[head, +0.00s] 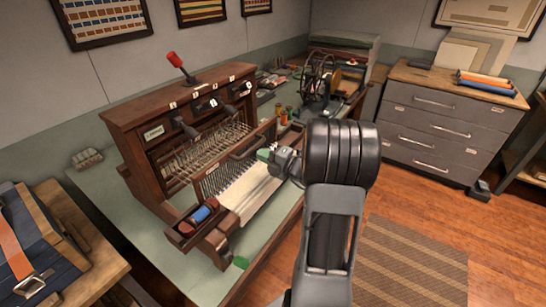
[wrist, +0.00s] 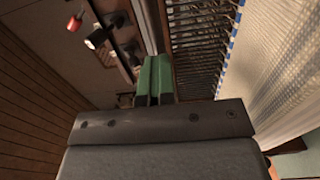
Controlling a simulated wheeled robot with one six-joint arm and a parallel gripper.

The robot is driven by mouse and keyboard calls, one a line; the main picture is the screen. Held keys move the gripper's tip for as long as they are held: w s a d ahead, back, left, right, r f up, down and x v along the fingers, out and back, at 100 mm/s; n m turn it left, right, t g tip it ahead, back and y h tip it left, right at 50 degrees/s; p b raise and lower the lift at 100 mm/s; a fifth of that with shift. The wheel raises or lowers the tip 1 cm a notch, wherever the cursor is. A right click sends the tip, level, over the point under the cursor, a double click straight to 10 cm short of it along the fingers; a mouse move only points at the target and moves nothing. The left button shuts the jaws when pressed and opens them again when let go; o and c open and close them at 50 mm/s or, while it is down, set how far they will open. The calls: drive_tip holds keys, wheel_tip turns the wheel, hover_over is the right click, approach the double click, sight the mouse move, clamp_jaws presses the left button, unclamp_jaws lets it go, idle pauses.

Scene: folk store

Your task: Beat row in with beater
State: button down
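The wooden loom (head: 150,125) stands on a green-topped table, with levers along its top. Its beater (head: 212,180) is a wooden frame with a dark handle and comb-like reed, in front of the heddles. Pale woven cloth (head: 250,195) lies in front of the reed and shows at right in the wrist view (wrist: 285,70). My gripper (head: 265,155) is at the beater's top bar, near the right part of its handle. In the wrist view its green fingertips (wrist: 154,80) are close together beside the wooden bar. Whether they clasp the bar or handle is hidden.
A blue and red shuttle-like piece (head: 203,213) sits at the loom's front left. A spinning wheel (head: 318,80) and small spools stand behind right. A grey drawer cabinet (head: 440,125) stands at the right. Floor with a striped rug (head: 410,260) is open in front.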

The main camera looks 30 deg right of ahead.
drive_tip(key=shift+p+v, duration=0.55)
drive_tip(key=shift+v, duration=1.3)
drive_tip(key=shift+w+r+p, duration=0.1)
drive_tip(key=shift+r+p, duration=0.05)
drive_tip(key=shift+p, duration=0.25)
drive_tip(key=c, duration=1.8)
unclamp_jaws()
drive_tip(key=o, duration=1.1)
drive_tip(key=shift+p+v, duration=1.35)
drive_tip(key=shift+v, duration=2.65)
